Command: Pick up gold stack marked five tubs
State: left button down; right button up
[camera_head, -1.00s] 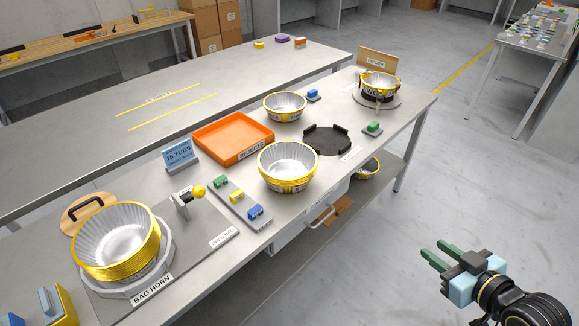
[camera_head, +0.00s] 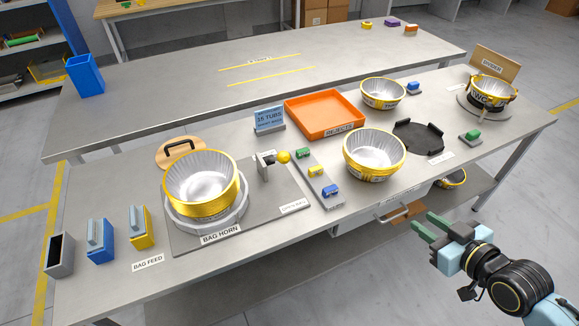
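A gold-rimmed stack of silver tubs (camera_head: 374,154) stands at the middle of the near table; its marking is too small to read. A larger gold stack (camera_head: 202,184) sits in the bag horn's grey ring at the left. A smaller gold-rimmed stack (camera_head: 382,93) stands behind, its label not clear. Another gold-rimmed stack (camera_head: 493,89) sits on a round stand at the right end. My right gripper (camera_head: 420,219) has green fingers spread apart and empty, in front of the table's near edge, apart from every stack. My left gripper is out of view.
An orange tray (camera_head: 326,115) lies behind the middle stack. A dark round holder (camera_head: 419,139) is to its right, a strip of coloured buttons (camera_head: 319,180) to its left. Below are an open drawer handle (camera_head: 393,211) and a lower shelf with another tub (camera_head: 451,177).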

aim_at(374, 154)
jog(key=z, duration=0.75)
